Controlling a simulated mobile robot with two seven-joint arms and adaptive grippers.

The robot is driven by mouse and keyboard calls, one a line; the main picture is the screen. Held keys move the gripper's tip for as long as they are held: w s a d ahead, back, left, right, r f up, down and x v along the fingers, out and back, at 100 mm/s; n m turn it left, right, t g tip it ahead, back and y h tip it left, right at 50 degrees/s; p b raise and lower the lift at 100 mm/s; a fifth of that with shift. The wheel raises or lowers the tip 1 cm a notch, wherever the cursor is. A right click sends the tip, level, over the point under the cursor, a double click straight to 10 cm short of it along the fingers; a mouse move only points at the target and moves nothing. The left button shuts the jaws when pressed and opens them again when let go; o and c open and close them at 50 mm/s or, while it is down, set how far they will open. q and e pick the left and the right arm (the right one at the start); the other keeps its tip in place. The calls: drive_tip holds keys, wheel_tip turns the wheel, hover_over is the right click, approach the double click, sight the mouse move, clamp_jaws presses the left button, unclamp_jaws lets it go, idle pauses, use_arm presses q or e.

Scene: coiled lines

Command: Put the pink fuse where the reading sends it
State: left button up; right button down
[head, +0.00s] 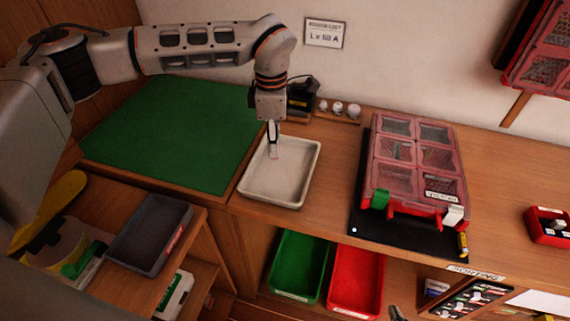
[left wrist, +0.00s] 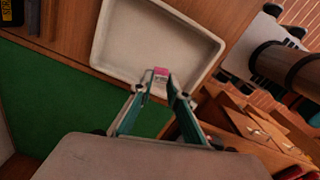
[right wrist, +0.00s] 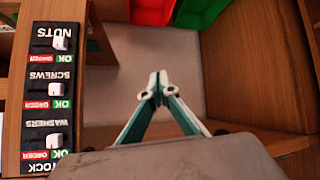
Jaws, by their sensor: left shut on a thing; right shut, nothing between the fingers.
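The pink fuse (left wrist: 160,72) is small and sits between the fingertips of my left gripper (left wrist: 160,86), which is shut on it. In the head view my left gripper (head: 273,139) points down over the white tray (head: 246,194), with the fuse (head: 274,154) at its tips. I cannot tell whether the fuse touches the tray floor. A wall sign (head: 325,33) seems to read "1 x 50 A"; its top line is too small to read. A black device (head: 302,96) stands behind the tray. My right gripper (right wrist: 158,84) is shut and empty.
A green bin (head: 298,265) and a red bin (head: 355,281) sit below the counter. A red compartment case (head: 420,160) lies on a black mat (head: 370,228). A green mat (head: 175,130) is left. A stock panel (right wrist: 53,95) has sliders for nuts, screws and washers.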

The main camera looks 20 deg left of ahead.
use_arm(q)
wheel_tip(320, 180, down, 4)
drive_tip(key=shift+w+f+b, duration=0.1)
drive_tip(key=shift+f+b, duration=0.05)
drive_tip(key=shift+b, duration=0.7)
drive_tip(key=shift+f, duration=0.35)
drive_tip(key=o, duration=0.9)
drive_tip(key=shift+r, duration=0.1)
use_arm(e)
drive_tip(key=shift+w+a+r+t+y, duration=0.2)
drive_tip(key=shift+w+a, duration=0.1)
drive_tip(key=shift+w, duration=0.1)
drive_tip(key=shift+w+a+r+t+y, duration=0.1)
drive_tip(key=shift+w+a+t, duration=0.1)
drive_tip(key=shift+w+a, duration=0.15)
use_arm(q)
wheel_tip(320, 180, up, 12)
drive_tip(key=shift+f, duration=0.1)
use_arm(e)
drive_tip(key=shift+w+a+r, duration=0.1)
